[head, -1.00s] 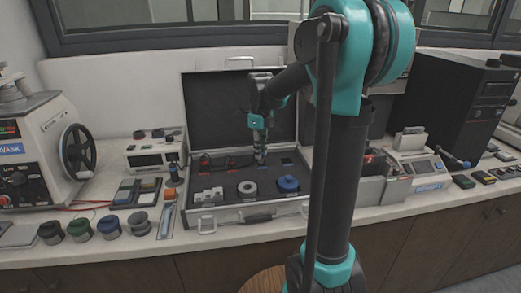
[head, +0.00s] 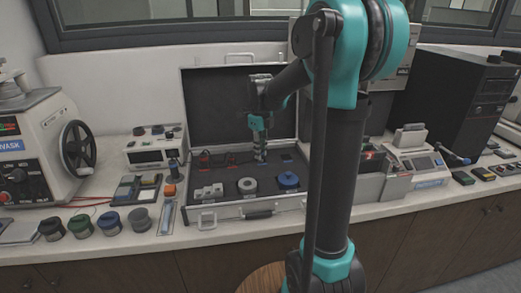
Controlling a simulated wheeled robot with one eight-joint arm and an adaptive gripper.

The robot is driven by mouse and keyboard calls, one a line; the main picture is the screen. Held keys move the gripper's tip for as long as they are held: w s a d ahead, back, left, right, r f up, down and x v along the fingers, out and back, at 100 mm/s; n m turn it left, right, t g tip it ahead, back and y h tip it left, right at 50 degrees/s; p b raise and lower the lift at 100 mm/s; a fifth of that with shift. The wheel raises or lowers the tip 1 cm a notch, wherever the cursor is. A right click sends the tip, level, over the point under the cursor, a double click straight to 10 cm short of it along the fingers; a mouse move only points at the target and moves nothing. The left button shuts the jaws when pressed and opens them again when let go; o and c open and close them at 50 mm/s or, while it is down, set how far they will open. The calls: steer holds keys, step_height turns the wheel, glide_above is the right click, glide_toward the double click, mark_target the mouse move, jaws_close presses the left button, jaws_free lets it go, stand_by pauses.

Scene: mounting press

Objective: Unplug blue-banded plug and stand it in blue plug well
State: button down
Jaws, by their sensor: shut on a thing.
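My gripper (head: 260,154) points down into the open case (head: 250,212), over the right half of its dark insert, near the back. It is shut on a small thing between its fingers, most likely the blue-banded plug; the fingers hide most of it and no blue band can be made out. A small blue mark (head: 286,157) shows on the insert just right of the gripper and may belong to the blue plug well. Two red-marked pieces (head: 205,156) stand to the left at the back of the insert. Whether the held thing touches the insert cannot be told.
A grey piece, a ring-shaped piece (head: 247,186) and a blue knob-like piece (head: 288,181) sit at the front of the case. The case's open lid (head: 225,105) stands behind my gripper.

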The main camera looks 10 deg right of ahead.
steer(key=shift+f, duration=0.5)
stand_by(0.5)
steer(key=c, duration=1.3)
jaws_free()
steer(key=shift+c, duration=0.2)
steer(key=o, duration=0.6)
steer(key=shift+c, duration=0.2)
steer(key=shift+r, duration=0.1)
steer(key=shift+r, duration=3.7)
